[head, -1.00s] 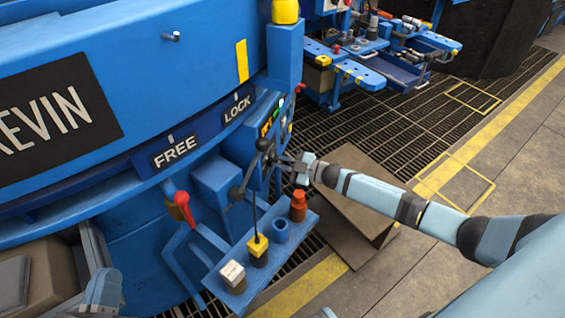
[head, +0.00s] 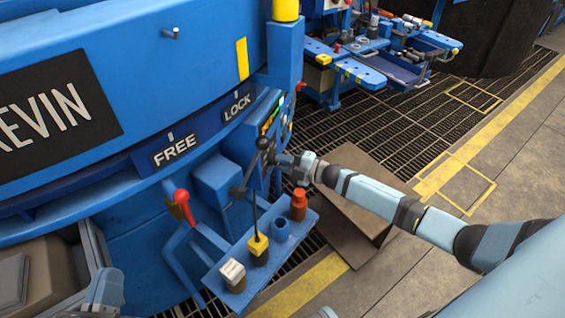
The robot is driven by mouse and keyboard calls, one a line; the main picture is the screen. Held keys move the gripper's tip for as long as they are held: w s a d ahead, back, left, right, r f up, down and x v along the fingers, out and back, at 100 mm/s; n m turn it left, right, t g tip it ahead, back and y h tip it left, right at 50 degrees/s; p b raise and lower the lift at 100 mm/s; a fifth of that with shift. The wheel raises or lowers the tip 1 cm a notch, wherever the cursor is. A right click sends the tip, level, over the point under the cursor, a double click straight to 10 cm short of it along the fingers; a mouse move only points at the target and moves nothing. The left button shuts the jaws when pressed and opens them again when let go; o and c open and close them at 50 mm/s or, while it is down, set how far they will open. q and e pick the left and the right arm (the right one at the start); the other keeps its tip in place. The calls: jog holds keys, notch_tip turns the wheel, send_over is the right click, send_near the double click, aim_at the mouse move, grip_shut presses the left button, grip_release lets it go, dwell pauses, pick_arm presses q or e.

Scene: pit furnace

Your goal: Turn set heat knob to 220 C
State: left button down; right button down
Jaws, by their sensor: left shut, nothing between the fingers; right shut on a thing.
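The control panel (head: 273,118) is on the side of the blue furnace, seen at a steep angle, with a small lit orange and green display (head: 269,124). Its figures are too small to read. My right gripper (head: 277,159) is at the lower part of this panel, beside a black ball-topped lever. It is shut on what looks like a knob on the panel. The knob itself is hidden by the fingers, and its setting cannot be seen. My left gripper (head: 103,288) is low at the left edge of the picture, shut and empty, away from the panel.
The black ball-topped lever (head: 262,144) stands close to my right gripper. A red-handled lever (head: 181,198) is to the left. Open grating lies beyond.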

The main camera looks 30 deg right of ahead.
pick_arm(q)
jog(key=shift+f, duration=0.25)
pick_arm(e)
jog(key=shift+f+n, duration=0.1)
jog(key=shift+n, duration=0.6)
jog(key=c, duration=1.1)
grip_release()
jog(key=shift+c, duration=0.2)
